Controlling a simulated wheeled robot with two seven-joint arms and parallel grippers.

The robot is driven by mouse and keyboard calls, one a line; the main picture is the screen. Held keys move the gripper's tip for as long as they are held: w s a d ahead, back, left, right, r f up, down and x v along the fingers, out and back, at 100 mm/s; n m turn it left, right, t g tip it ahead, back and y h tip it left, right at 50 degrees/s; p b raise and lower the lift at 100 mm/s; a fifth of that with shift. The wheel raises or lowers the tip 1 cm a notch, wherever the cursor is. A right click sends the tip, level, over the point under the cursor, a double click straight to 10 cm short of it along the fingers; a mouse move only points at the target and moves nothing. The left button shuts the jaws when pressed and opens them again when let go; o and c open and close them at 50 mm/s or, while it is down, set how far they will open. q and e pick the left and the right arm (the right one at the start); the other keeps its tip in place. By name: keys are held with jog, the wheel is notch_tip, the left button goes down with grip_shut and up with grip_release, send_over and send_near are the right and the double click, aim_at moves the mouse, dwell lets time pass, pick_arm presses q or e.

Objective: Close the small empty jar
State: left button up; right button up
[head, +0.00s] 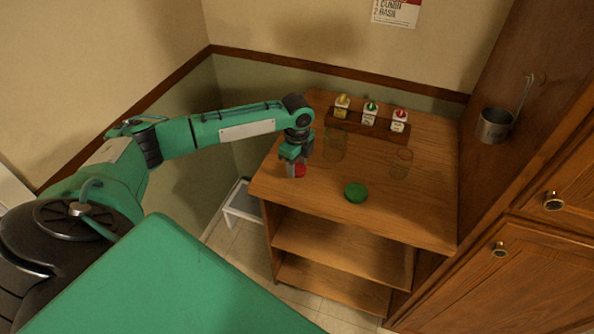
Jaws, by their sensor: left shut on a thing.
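A small clear glass jar (402,164) stands upright at the right of the wooden counter and looks empty; its top looks open. A larger clear glass jar (335,145) stands further left, near the rack. A green round lid (356,192) lies on the counter near its front edge. My left gripper (296,174) points down at the counter's left side, shut on a red lid (300,170). The fingers partly hide the red lid, and I cannot tell whether it touches the counter. My right gripper is out of view.
A wooden rack (385,129) with several small spice bottles stands at the back of the counter (425,215). A metal cup (494,125) hangs on the right-hand wooden panel. The front right of the counter is clear. A small white stool (240,204) stands on the floor at left.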

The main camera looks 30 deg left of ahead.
aim_at(298, 169)
pick_arm(q)
notch_tip(298, 169, up, 17)
jog(key=b, duration=0.3)
jog(key=shift+r, duration=0.1)
jog(key=s+d+f+n, duration=1.1)
jog(key=s+d+n, duration=0.2)
jog(key=d+n, duration=0.3)
jog(key=shift+s+n, duration=0.25)
jog(key=shift+n, duration=0.65)
